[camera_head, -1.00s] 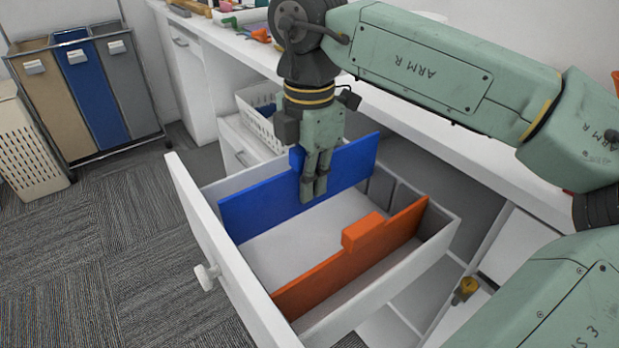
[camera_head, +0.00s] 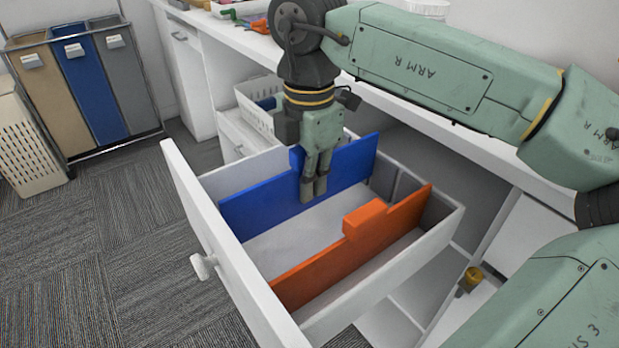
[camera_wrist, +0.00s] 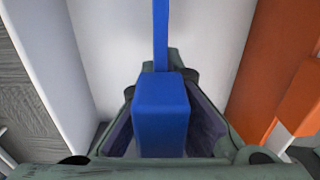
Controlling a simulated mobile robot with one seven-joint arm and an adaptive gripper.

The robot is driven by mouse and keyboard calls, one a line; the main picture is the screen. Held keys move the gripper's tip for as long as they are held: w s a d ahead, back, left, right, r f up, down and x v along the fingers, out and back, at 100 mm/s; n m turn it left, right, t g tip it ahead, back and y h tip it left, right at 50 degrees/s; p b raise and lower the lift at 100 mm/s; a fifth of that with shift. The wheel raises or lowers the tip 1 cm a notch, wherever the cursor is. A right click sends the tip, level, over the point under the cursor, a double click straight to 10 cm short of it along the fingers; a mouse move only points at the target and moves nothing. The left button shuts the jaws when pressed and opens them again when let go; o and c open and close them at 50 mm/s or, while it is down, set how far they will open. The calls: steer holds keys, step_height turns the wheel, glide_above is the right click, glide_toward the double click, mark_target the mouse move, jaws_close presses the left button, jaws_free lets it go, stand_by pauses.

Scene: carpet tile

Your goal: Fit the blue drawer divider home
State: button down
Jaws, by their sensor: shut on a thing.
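The blue drawer divider (camera_head: 250,202) stands upright across the open white drawer (camera_head: 190,215), toward its left side in the head view. My gripper (camera_head: 312,190) points down and is shut on the divider's raised tab. In the wrist view the blue divider's tab (camera_wrist: 161,112) sits between my gripper's fingers (camera_wrist: 163,128), and its thin top edge runs away from me. Its lower edge and any slots there are hidden, so I cannot tell how deep it sits.
An orange divider (camera_head: 345,250) stands across the drawer, to the right of the blue one. A white basket (camera_head: 262,112) is behind the drawer. The counter (camera_head: 420,125) runs above and behind. Sorting bins (camera_head: 80,85) stand at the far left on carpet.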

mark_target(310, 207)
steer(key=shift+f+b, duration=1.2)
steer(key=shift+f, duration=0.35)
steer(key=c, duration=1.7)
jaws_free()
step_height(310, 207, up, 12)
steer(key=shift+r, duration=0.1)
